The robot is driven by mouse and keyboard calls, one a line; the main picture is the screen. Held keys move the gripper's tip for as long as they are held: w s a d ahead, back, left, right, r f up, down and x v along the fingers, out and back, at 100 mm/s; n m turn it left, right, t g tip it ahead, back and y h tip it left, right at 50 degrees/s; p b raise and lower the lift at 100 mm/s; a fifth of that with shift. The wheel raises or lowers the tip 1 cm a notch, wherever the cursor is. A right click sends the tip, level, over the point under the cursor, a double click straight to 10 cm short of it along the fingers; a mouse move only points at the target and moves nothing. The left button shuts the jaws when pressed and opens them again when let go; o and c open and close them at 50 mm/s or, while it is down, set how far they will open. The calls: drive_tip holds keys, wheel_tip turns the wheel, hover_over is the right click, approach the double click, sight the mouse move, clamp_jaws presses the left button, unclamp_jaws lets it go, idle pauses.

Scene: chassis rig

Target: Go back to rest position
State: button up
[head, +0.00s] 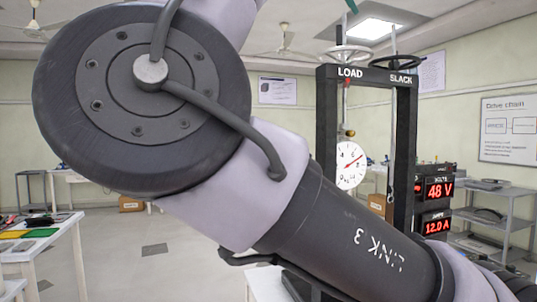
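My own arm fills the left and middle of the head view, with a large dark round joint at upper left and a link marked "LINK 3" running down to the lower right. My gripper is not visible in this view; it is outside the picture or hidden behind the arm. No object named by the task shows.
A black frame (327,130) marked LOAD and SLACK stands behind my arm, with a dial (350,165) and two handwheels. Red displays (437,189) read 48 V and 12.0 A. A white table (60,240) is at left, shelving (497,215) at right. Floor shows at lower left.

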drive_tip(key=s+d+f+n+g+y, duration=0.1)
drive_tip(key=d+f+n+y, duration=0.35)
drive_tip(key=f+n, duration=0.25)
drive_tip(key=s+d+f+n+y, duration=0.1)
drive_tip(key=d+f+n+y, duration=0.2)
drive_tip(key=d+f+n, duration=0.3)
drive_tip(key=s+a+f+n+g+y, duration=0.1)
drive_tip(key=a+f+n+g+y, duration=0.1)
drive_tip(key=f+n, duration=0.8)
drive_tip(key=s+a+f+n+g+y, duration=0.1)
drive_tip(key=a+f+n+g+y, duration=0.1)
drive_tip(key=f+n, duration=0.8)
wheel_tip(320, 180, down, 6)
drive_tip(key=shift+a+r+g, duration=0.2)
drive_tip(key=shift+a+g, duration=0.6)
drive_tip(key=shift+a, duration=0.35)
drive_tip(key=shift+s, duration=0.1)
